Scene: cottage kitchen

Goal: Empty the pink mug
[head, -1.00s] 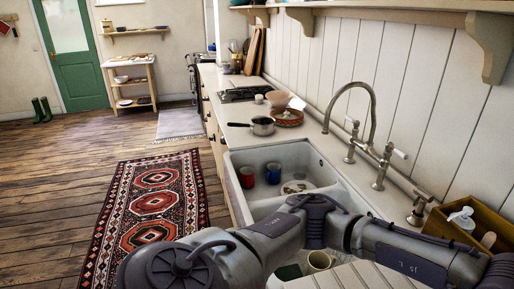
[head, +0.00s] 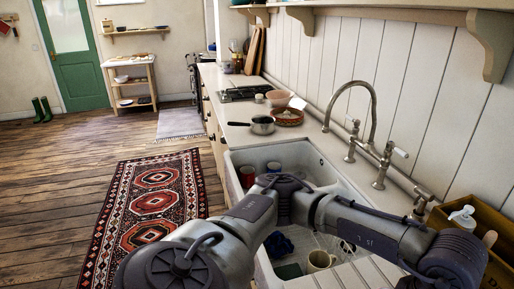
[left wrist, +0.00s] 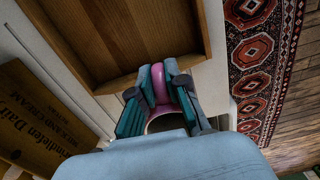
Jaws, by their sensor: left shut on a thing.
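My left gripper (left wrist: 160,85) is shut on the pink mug (left wrist: 158,76) in the left wrist view, with its teal-padded fingers on either side of a curved pink part. The mug's dark opening shows partly below, between the fingers and the wrist housing. Its contents and exact tilt I cannot tell. In the head view my left arm crosses in front of the sink (head: 233,158); its gripper and the pink mug do not show there. My right gripper is not in view.
A tap (head: 371,107) rises behind. A wooden crate (left wrist: 42,115) and a wooden tray (left wrist: 135,35) lie near my left gripper. The rug (head: 153,202) is left.

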